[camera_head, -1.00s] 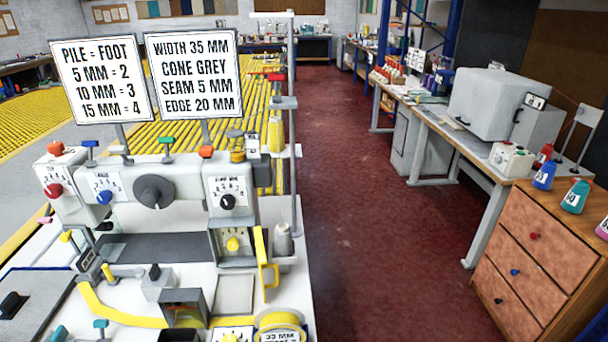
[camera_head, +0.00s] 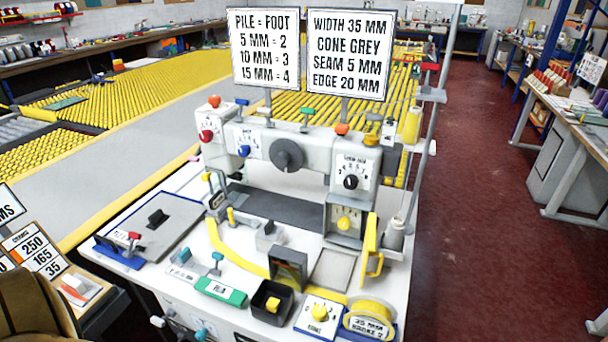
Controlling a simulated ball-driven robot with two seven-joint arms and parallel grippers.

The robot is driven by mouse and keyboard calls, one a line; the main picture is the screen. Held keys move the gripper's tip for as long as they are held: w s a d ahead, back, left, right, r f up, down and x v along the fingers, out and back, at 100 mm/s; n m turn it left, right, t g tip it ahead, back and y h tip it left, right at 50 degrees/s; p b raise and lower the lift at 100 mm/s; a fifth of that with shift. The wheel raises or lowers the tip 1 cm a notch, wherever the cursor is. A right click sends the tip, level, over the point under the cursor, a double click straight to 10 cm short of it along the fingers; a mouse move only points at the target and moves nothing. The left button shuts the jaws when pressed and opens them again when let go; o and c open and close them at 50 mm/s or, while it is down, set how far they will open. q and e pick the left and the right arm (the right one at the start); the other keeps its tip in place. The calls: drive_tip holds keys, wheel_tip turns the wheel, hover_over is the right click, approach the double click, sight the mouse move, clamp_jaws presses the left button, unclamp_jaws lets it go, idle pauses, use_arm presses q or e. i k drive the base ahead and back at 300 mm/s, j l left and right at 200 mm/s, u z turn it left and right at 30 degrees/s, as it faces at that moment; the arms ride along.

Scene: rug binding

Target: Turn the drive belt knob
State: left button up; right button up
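The grey binding machine (camera_head: 300,150) stands on a white table and carries several knobs. A red knob (camera_head: 207,135) and a blue knob (camera_head: 244,151) sit on dial plates at its left. A large dark round knob (camera_head: 287,155) is at the middle. A black knob (camera_head: 351,182) sits on a numbered dial at the right, above a yellow knob (camera_head: 344,223) in an opening. Another yellow knob (camera_head: 319,312) is on a white box at the front. I cannot tell which is the drive belt knob; the small labels are unreadable.
Two signs (camera_head: 266,48) stand above the machine. The white table (camera_head: 237,281) holds a yellow tape roll (camera_head: 371,312), a black bin (camera_head: 272,302) and a grey cone (camera_head: 396,235). A yellow open flap (camera_head: 370,248) sticks out. Red floor (camera_head: 470,220) is clear at right.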

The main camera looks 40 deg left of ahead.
sight(344, 222)
drive_tip(key=z, duration=0.25)
drive_tip(key=l+z, duration=0.3)
drive_tip(key=i+l+z, duration=0.15)
drive_tip(key=l+z, duration=0.15)
drive_tip(key=i+l+z, duration=0.15)
drive_tip(key=l+z, duration=0.15)
drive_tip(key=i+l+u, duration=0.5)
drive_tip(key=i+l, duration=0.15)
drive_tip(key=i, duration=0.15)
drive_tip(key=i+u, duration=0.15)
drive_tip(key=u, duration=0.25)
drive_tip(key=i+j+u, duration=0.1)
drive_tip(key=u, duration=0.25)
drive_tip(key=i+l+u, duration=0.1)
drive_tip(key=i+u, duration=0.15)
drive_tip(key=u, duration=0.15)
drive_tip(key=i+u, duration=0.2)
drive_tip(key=u, duration=0.2)
drive_tip(key=i+j+u, duration=0.1)
drive_tip(key=u, duration=0.4)
drive_tip(key=i+u, duration=0.55)
drive_tip(key=u, duration=0.4)
drive_tip(key=i+l+u, duration=0.2)
drive_tip(key=u, duration=0.3)
